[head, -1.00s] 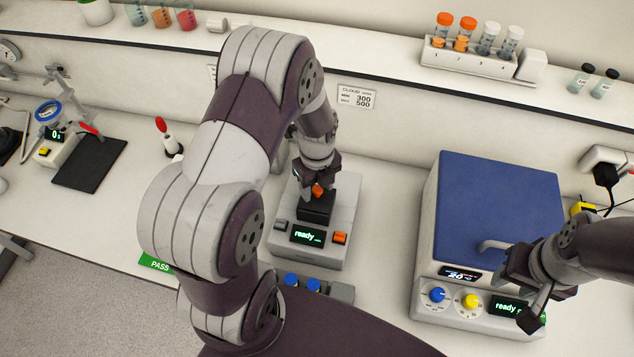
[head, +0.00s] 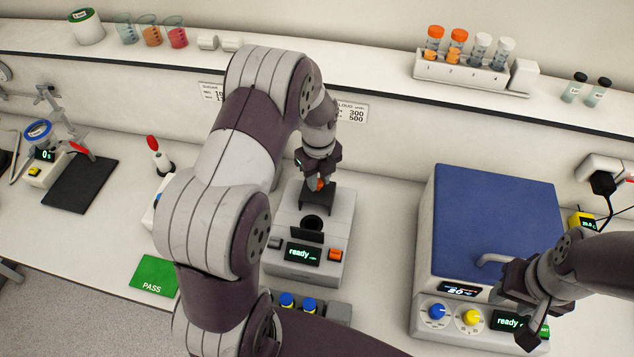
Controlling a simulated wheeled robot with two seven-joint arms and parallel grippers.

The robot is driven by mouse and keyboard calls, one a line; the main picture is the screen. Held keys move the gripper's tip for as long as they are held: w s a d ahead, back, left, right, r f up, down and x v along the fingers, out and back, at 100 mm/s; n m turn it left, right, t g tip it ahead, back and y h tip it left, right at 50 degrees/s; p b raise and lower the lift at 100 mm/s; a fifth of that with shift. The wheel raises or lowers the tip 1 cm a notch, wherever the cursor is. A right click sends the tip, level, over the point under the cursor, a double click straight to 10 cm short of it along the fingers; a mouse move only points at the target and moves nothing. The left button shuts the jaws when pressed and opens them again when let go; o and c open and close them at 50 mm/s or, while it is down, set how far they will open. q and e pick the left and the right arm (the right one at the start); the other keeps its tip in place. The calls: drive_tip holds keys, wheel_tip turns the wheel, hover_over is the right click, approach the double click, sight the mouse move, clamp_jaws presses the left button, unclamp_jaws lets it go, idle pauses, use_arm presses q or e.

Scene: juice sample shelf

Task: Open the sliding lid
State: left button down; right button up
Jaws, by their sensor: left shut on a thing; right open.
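A grey-white instrument (head: 333,250) stands in the middle of the bench with a lit "ready" display and an orange button. Its black sliding lid (head: 331,198) sits toward the back, and a round dark well (head: 312,223) shows in front of it. My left gripper (head: 320,179) is shut on the lid's small orange knob (head: 319,186), which its fingers partly hide. My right gripper (head: 517,308) is open and empty at the front right of a blue-lidded machine (head: 495,215).
The blue-lidded machine has a grey handle (head: 491,259) and knobs in front. Blue-capped vials (head: 287,300) stand in front of the instrument. A green PASS mat (head: 154,276) and a black pad (head: 80,183) lie left. A tube rack (head: 463,72) stands on the back shelf.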

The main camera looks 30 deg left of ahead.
use_arm(q)
drive_tip(key=c, duration=1)
unclamp_jaws()
drive_tip(key=shift+o, duration=0.5)
drive_tip(key=shift+a, duration=0.1)
wheel_tip(320, 180, up, 13)
drive_tip(key=b, duration=0.1)
drive_tip(key=shift+f, duration=0.2)
